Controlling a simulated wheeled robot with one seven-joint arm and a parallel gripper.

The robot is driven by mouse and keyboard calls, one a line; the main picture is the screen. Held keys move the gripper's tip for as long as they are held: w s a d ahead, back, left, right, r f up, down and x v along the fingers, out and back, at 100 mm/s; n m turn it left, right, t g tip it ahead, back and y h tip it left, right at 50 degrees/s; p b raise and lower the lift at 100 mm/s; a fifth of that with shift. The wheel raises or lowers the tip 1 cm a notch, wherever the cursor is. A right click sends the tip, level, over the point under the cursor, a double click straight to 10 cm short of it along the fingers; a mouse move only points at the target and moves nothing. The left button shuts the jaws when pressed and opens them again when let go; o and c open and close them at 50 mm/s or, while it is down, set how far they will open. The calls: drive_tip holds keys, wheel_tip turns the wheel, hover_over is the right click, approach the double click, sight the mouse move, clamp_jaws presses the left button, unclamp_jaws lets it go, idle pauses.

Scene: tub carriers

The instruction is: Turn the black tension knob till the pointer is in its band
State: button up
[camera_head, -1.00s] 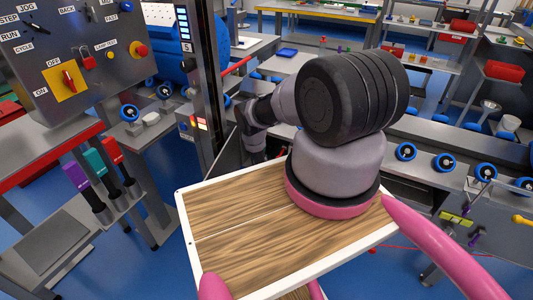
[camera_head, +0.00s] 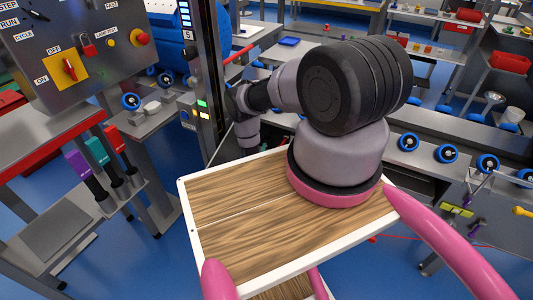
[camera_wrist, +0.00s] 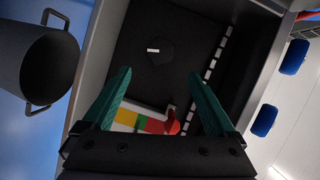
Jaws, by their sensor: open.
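The black tension knob (camera_wrist: 160,48) shows in the wrist view as a dark, faceted shape with a short white mark, on a dark panel. A small scale (camera_wrist: 153,124) with white, yellow, green and red parts lies nearer to me. A red piece (camera_wrist: 172,123) stands at its right end; I cannot tell whether it is the pointer. My gripper (camera_wrist: 158,85) is open, its two teal fingers wide apart and nothing seen between them. The knob appears beyond the fingertips, apart from them. In the head view my gripper is hidden.
A dark round container with handles (camera_wrist: 38,68) is left in the wrist view, with blue rollers (camera_wrist: 293,57) on the right.

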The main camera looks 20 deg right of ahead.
sight(267, 141)
drive_tip(key=w+a+r+n+g+h, duration=0.25)
drive_tip(key=n+g, duration=0.35)
drive_tip(key=n, duration=0.4)
drive_tip(key=x, duration=1.1)
drive_tip(key=shift+w+a+r, duration=0.2)
drive_tip(key=shift+w+r, duration=0.05)
drive_tip(key=shift+w, duration=0.15)
drive_tip(key=c, duration=1.4)
drive_tip(key=shift+y, duration=0.25)
